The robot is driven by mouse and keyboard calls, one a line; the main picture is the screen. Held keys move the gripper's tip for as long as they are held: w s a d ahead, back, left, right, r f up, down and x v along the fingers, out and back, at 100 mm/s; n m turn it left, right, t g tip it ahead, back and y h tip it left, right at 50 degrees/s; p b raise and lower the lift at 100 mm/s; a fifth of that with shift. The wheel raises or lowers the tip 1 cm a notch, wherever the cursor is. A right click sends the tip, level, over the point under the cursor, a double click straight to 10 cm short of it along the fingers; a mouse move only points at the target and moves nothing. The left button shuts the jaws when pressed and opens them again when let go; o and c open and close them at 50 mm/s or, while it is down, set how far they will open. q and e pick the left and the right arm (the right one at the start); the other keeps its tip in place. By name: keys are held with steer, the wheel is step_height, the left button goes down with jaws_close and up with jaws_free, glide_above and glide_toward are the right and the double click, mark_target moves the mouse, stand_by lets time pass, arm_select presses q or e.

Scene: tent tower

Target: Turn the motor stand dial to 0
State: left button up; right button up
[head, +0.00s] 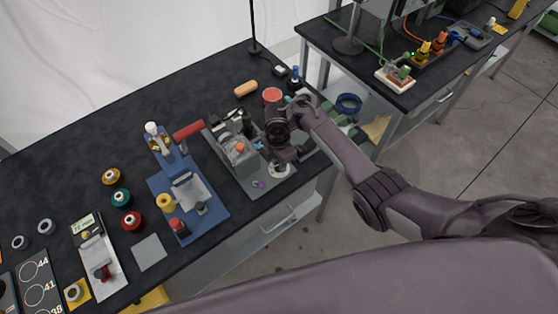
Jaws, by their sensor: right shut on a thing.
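The motor stand (247,178) is a grey plate with a grey motor block on it, near the front edge of the dark table. A white round dial face (279,171) shows at its right front corner. My right gripper (280,162) reaches down over that corner from the right and is shut on the dial there. The gripper hides the knob, so the dial's setting cannot be read. An orange part (240,147) and a small purple part (259,184) sit on the stand. My left gripper is not in view.
A blue fixture (212,211) with a yellow knob stands left of the motor stand. Several coloured spools lie further left. The table's back left is clear.

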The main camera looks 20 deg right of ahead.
steer(key=shift+n, duration=1.1)
steer(key=o, duration=1)
